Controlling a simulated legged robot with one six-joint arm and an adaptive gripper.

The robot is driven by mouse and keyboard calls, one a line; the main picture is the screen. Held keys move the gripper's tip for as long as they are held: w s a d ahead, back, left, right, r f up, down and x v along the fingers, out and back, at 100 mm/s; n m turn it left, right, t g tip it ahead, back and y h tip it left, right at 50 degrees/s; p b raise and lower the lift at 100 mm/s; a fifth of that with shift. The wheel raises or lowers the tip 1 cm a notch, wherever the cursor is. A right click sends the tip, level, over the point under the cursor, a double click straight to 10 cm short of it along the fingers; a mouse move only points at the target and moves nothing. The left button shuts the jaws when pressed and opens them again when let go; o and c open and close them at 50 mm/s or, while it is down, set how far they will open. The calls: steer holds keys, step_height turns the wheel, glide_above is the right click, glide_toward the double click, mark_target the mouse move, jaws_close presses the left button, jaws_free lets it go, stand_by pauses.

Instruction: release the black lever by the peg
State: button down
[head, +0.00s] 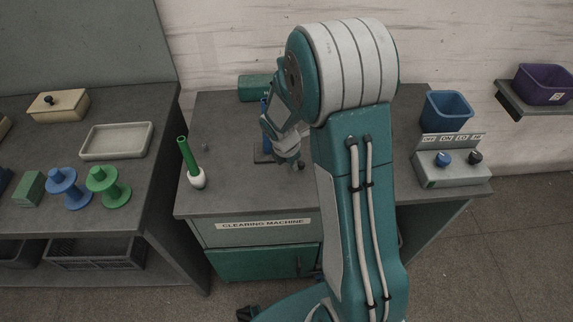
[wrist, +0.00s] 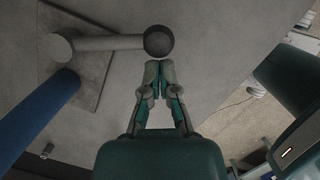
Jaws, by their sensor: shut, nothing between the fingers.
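The lever shows in the wrist view as a grey bar (wrist: 108,43) with a dark round knob (wrist: 158,41) at its right end. Its left end sits over a flat plate (wrist: 95,78). A blue cylinder (wrist: 38,112), perhaps on the peg, stands beside it at the left; it also shows in the head view (head: 265,112), partly hidden by my arm. My gripper (wrist: 158,68) is shut and empty, its tips right at the near side of the knob. I cannot tell whether they touch it. In the head view my gripper (head: 294,161) is low over the clearing machine's top.
A blue bin (head: 446,112) and a switch box (head: 450,172) are at the right. The left table (head: 150,165) holds spools and a tray.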

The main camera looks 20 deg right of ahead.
steer(key=shift+d, duration=0.5)
stand_by(0.3)
steer(key=a, duration=0.2)
steer(key=s+a+r, duration=0.1)
steer(key=a, duration=0.1)
steer(key=v, duration=0.9)
steer(key=shift+r, duration=0.25)
steer(key=shift+a, duration=0.2)
steer(key=shift+d, duration=0.1)
